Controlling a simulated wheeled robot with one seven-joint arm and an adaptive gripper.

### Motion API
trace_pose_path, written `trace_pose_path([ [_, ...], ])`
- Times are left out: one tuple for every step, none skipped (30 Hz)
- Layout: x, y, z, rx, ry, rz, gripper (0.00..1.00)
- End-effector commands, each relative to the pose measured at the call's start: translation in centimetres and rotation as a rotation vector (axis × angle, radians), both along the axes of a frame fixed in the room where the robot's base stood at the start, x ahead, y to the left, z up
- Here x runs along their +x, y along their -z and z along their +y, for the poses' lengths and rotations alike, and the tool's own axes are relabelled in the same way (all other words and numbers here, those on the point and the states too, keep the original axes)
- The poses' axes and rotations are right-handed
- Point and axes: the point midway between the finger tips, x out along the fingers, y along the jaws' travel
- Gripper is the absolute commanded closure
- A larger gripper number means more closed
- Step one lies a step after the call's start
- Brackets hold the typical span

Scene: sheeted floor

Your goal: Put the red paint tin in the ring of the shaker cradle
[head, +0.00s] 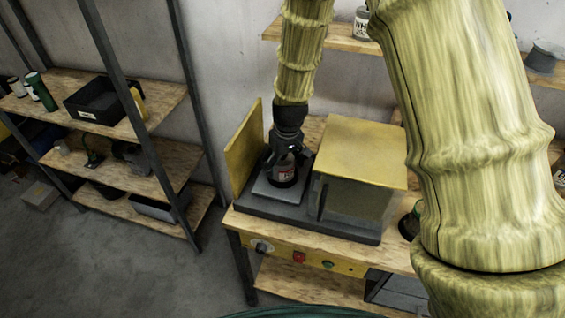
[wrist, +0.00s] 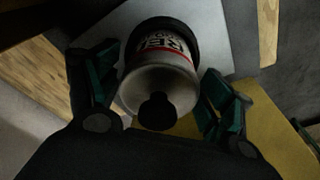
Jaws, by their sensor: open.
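The red paint tin (head: 286,169), a pale can with red and black lettering, stands upright on the shaker cradle (head: 267,191). In the wrist view the tin (wrist: 160,77) shows its lettering, and its far end sits inside a black ring (wrist: 192,28). The ring's full rim and the tin's base are partly hidden. My gripper (head: 283,158) points down over the tin. Its fingers are open, one on each side of the tin, with gaps visible in the wrist view (wrist: 161,80).
A yellow panel (head: 244,142) stands left of the cradle and a yellow-topped box (head: 361,151) stands close on its right. The wooden bench (head: 254,228) carries them. A shelf rack (head: 120,127) stands at left, and a wall shelf (head: 338,39) is behind.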

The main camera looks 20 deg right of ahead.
Motion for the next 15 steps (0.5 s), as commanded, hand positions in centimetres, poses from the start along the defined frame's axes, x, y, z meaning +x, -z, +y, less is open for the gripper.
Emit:
trace_pose_path([
  [0.0, 0.0, 0.0, 0.0, 0.0, 0.0, 0.19],
  [0.0, 0.0, 0.0, 0.0, 0.0, 0.0, 0.19],
  [0.0, 0.0, 0.0, 0.0, 0.0, 0.0, 0.19],
  [0.0, -0.1, 0.0, 0.0, 0.0, 0.0, 0.19],
  [0.0, -0.2, 0.0, 0.0, 0.0, 0.0, 0.19],
  [0.0, -0.4, 0.0, 0.0, 0.0, 0.0, 0.19],
  [0.0, -0.4, 0.0, 0.0, 0.0, 0.0, 0.19],
  [0.0, -0.5, 0.0, 0.0, 0.0, -0.001, 0.19],
  [0.0, -0.8, 0.0, 0.0, 0.0, -0.001, 0.19],
  [0.0, -1.0, 0.0, 0.0, 0.0, -0.002, 0.19],
  [0.0, -1.3, 0.0, 0.0, 0.0, -0.003, 0.19],
  [-0.1, -1.6, 0.0, -0.001, -0.001, -0.003, 0.19],
  [-0.1, -1.9, -0.1, -0.001, -0.001, -0.003, 0.19],
  [-0.2, -2.2, -0.1, -0.001, -0.001, -0.002, 0.19],
  [-0.3, -2.7, -0.1, -0.001, -0.001, -0.002, 0.19],
])
